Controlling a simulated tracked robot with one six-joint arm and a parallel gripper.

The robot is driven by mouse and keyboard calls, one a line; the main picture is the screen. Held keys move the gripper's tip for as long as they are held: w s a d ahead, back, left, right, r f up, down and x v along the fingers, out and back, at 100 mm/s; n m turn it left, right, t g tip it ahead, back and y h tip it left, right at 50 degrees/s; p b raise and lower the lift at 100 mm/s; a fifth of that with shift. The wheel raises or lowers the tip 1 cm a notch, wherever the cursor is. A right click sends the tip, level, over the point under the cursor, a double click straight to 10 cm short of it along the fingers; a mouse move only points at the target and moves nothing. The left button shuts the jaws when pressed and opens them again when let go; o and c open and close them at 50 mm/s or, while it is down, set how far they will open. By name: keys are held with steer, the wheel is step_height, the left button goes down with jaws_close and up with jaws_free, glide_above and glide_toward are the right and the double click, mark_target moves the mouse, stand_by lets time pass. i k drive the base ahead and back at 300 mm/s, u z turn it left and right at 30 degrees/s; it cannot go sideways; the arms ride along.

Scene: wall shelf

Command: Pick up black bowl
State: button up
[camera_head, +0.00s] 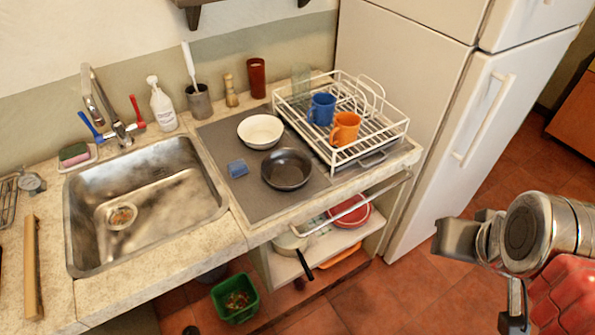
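The black bowl (286,169) sits upright and looks empty on the grey mat of the counter, in front of the white bowl and to the left of the dish rack. My arm enters at the lower right, over the floor and well apart from the bowl. Metal parts at its end (462,239) show, but I cannot make out the fingers or whether my gripper is open or shut. Nothing is seen held.
A white bowl (260,131) and a blue sponge (238,168) are close to the black bowl. The white wire rack (374,154) holds a blue mug (321,108) and an orange mug (345,128). A metal rail (345,206) runs along the counter front. The sink (140,205) is left.

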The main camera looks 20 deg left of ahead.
mark_target(285, 169)
steer(key=k, duration=1.15)
steer(key=u, duration=1.55)
steer(key=i, duration=1.05)
